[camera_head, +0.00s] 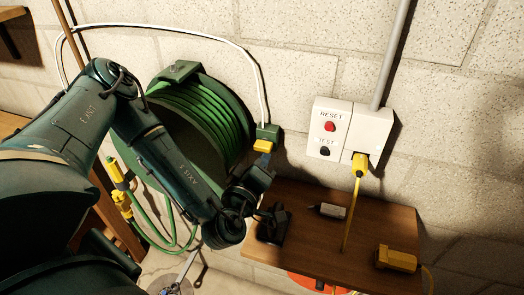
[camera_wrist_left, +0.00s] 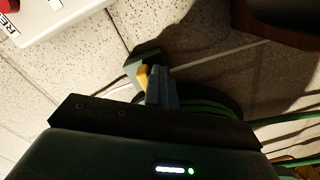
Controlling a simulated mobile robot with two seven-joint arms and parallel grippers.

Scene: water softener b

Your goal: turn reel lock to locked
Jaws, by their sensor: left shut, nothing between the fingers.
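The green hose reel (camera_head: 205,110) hangs on the block wall, partly hidden behind my left arm. A small green box (camera_head: 268,131) with a yellow part (camera_head: 263,146) sits at its right side; I cannot tell whether this is the reel lock or its setting. My left gripper (camera_head: 262,165) is just below the yellow part. In the left wrist view, the blue-grey fingers (camera_wrist_left: 160,86) are shut and empty, close beside the yellow part (camera_wrist_left: 143,77) and the green box (camera_wrist_left: 142,60). I cannot tell whether they touch. My right gripper is not in view.
A white RESET/TEST box (camera_head: 350,129) with a yellow plug (camera_head: 359,162) is on the wall to the right. A wooden shelf (camera_head: 320,240) below carries a yellow connector (camera_head: 396,259) and a small grey item (camera_head: 329,211). A white cord (camera_head: 190,31) arches over the reel.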

